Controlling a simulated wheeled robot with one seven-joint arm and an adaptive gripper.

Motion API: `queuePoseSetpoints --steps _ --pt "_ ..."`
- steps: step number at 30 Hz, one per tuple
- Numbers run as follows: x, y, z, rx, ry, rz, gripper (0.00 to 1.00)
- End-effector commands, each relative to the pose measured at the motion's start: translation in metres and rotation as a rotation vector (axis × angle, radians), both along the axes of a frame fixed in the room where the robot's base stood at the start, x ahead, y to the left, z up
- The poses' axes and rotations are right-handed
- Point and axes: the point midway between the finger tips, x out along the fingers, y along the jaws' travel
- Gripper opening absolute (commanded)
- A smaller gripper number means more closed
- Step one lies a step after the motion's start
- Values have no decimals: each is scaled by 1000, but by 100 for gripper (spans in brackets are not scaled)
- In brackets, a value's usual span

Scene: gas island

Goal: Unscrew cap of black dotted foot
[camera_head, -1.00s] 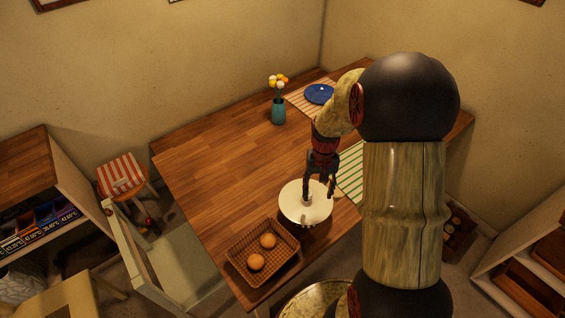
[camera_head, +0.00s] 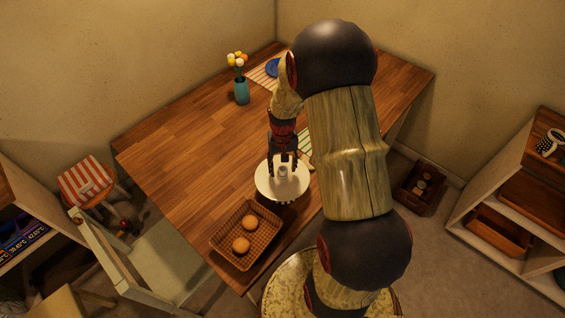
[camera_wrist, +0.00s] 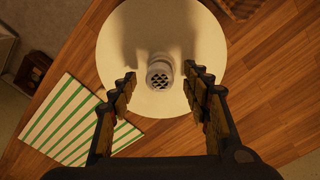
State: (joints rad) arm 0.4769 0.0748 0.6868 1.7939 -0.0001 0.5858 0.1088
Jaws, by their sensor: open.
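A small pale cylinder with a black dotted pattern on its visible end (camera_wrist: 160,73) stands on a round white plate or stand (camera_wrist: 113,57). In the head view the cylinder (camera_head: 283,172) sits near the middle of the white round top (camera_head: 264,187). My gripper (camera_wrist: 160,75) is open, pointing down, with one finger at each side of the cylinder. A gap shows at each side in the wrist view, so contact is not seen. No separate cap can be made out. The gripper also shows in the head view (camera_head: 283,171).
A wicker basket (camera_head: 219,238) with two orange round fruits is beside the plate. A green-striped mat (camera_wrist: 68,115) lies close by. A teal vase (camera_head: 241,91) stands farther back on the wooden table (camera_head: 180,140). A black-and-white dotted object (camera_head: 549,143) is on the right shelf.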

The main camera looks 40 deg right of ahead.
Motion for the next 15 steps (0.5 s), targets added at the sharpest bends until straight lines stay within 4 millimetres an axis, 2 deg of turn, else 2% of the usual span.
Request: queuePoseSetpoints --steps 9,15 --pt "0 0 -2 0 0 0 48" --pt "0 0 -2 0 0 0 36"
